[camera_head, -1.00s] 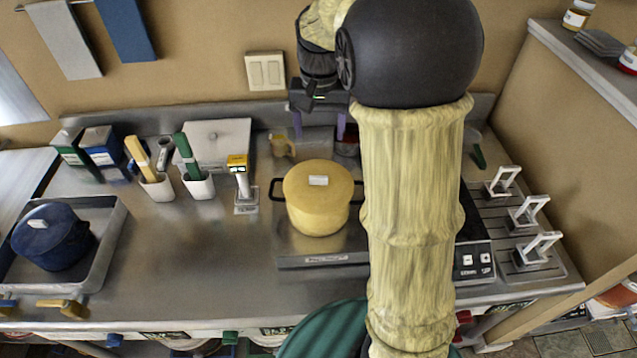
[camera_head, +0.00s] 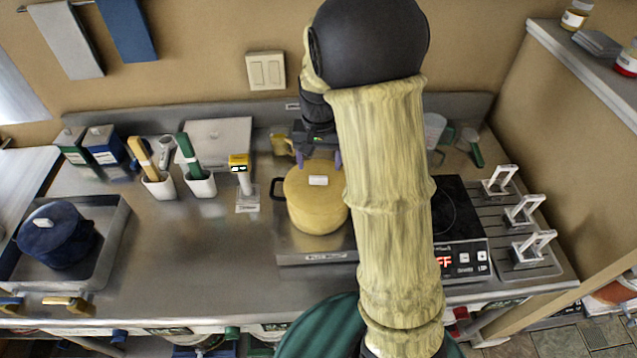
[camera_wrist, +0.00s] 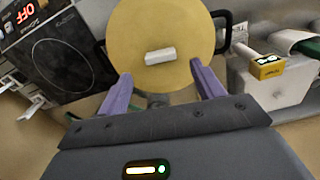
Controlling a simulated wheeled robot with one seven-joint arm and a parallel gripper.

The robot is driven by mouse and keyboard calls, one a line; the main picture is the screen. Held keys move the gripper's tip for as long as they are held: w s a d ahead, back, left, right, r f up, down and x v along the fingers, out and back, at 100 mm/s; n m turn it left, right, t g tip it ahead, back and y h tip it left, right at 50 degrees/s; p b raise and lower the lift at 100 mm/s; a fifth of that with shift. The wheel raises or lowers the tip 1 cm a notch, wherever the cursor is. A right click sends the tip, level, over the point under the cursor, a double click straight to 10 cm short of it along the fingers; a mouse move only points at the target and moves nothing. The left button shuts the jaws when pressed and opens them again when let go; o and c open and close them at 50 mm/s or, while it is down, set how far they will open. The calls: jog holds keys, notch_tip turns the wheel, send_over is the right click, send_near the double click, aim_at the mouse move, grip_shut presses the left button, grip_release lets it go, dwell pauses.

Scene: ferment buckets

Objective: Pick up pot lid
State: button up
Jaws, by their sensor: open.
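A yellow pot with a yellow lid (camera_head: 300,185) sits on the steel scale-like platform. The lid's white block handle (camera_head: 318,180) is on top; the handle also shows in the wrist view (camera_wrist: 160,56). My gripper (camera_head: 318,162) is open and empty, its purple fingers pointing down just behind the handle. In the wrist view my gripper (camera_wrist: 160,78) has its fingers apart, with the lid ahead and the handle beyond and between the fingertips. The fingers do not hold the handle. My arm hides the pot's right side in the head view.
A blue pot (camera_head: 55,235) stands in a steel tray at the left. A black hob (camera_head: 455,220) with a red display is right of the yellow pot. White holders with utensils (camera_head: 198,182) and a small yellow-topped device (camera_head: 240,180) stand to the left. The front counter is clear.

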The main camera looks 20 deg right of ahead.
aim_at(318, 177)
notch_tip(318, 177, down, 4)
jog(key=shift+s+a+f+p, duration=0.1)
jog(key=shift+f+p, duration=0.05)
jog(key=shift+p, duration=0.55)
jog(key=c, duration=1.2)
notch_tip(318, 177, up, 10)
jog(key=shift+r+b, duration=0.1)
jog(key=shift+b, duration=1.1)
